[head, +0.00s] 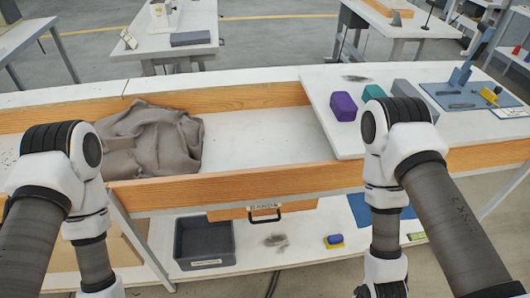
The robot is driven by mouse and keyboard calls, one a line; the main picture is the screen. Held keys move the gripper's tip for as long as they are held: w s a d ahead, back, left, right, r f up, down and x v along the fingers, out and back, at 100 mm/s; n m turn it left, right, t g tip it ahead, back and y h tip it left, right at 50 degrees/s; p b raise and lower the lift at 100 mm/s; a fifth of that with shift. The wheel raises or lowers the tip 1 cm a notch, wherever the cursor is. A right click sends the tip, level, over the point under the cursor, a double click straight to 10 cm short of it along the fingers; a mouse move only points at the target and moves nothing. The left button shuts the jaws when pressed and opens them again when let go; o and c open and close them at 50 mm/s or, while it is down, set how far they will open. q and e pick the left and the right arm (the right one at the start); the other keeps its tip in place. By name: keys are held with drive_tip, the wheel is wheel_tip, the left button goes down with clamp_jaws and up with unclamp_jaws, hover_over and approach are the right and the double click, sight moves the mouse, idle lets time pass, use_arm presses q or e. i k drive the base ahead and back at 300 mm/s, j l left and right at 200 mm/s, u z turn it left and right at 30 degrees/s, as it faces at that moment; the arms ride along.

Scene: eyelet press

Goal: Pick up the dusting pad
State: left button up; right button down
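I cannot tell for sure which thing is the dusting pad. A small blue and yellow pad-like block (334,241) lies on the lower shelf under the front wooden rail. A purple block (343,106), a teal block (373,93) and a grey block (405,89) stand in a row on the raised white board at right. The right arm's elbow covers part of the grey block. Both my arms bend downward and leave the picture at the bottom, so neither gripper shows and nothing held can be seen.
Crumpled grey-brown cloth (150,138) lies in the wood-railed table bay at left. A blue mat (445,97) with small tools lies at far right. Below are a dark grey bin (204,243), a handled drawer (264,210) and a grey smudge (276,240). The bay's middle is clear.

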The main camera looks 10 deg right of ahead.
sight(336, 241)
drive_tip(key=k+l, duration=0.85)
drive_tip(key=k, duration=0.25)
drive_tip(key=l+u, duration=0.05)
